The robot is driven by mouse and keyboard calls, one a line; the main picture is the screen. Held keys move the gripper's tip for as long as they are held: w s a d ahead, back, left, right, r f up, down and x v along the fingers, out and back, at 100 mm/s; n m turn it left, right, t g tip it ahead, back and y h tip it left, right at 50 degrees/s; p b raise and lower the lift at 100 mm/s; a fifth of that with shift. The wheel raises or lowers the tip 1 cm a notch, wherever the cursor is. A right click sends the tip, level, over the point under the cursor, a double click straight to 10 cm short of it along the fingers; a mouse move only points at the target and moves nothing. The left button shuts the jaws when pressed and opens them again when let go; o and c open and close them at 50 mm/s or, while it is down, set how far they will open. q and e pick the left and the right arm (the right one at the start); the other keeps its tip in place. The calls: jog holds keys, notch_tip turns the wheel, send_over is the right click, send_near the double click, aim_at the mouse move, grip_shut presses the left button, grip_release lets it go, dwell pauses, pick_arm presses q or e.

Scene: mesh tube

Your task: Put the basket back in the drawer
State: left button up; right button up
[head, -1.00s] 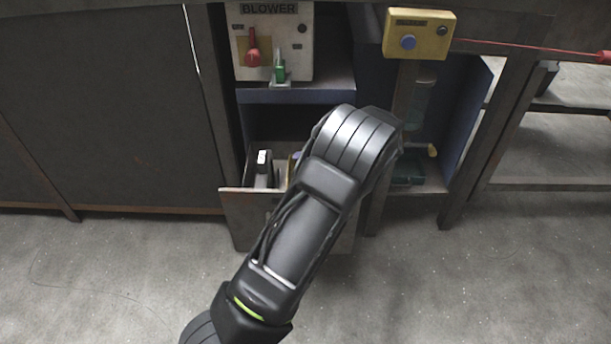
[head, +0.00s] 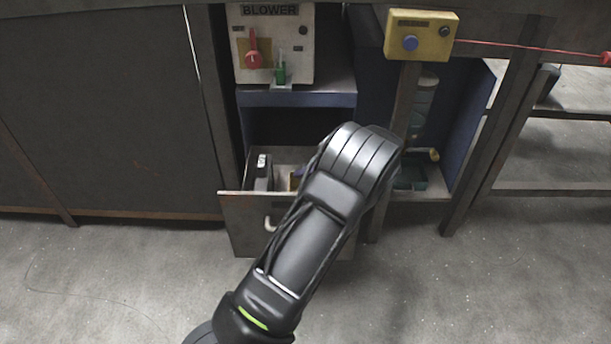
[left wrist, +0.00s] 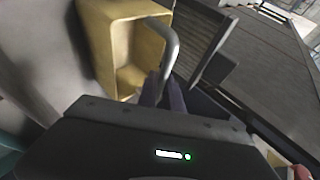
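The basket is a tan, open box (left wrist: 104,42) with a curved grey handle (left wrist: 172,45) in the left wrist view. My left gripper (left wrist: 164,92) has its dark fingers close together at the lower end of this handle and appears shut on it. In the head view my arm hides the left gripper and most of the basket; a small yellowish bit (head: 296,180) shows beside the arm inside the drawer. The drawer (head: 243,222) is pulled out under the bench, with a light handle (head: 269,223) on its front. My right gripper is in neither view.
A dark and white object (head: 263,172) stands in the drawer's left part. Above are the blower panel (head: 290,45) with red and green switches and a yellow button box (head: 421,35) with a red cable. A shelf bay is to the right; the floor in front is clear.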

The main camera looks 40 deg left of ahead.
pick_arm(q)
jog(key=o, duration=0.4)
jog(key=shift+o, duration=0.2)
jog(key=shift+r, duration=0.15)
jog(key=p+v, duration=0.4)
jog(key=v, duration=0.8)
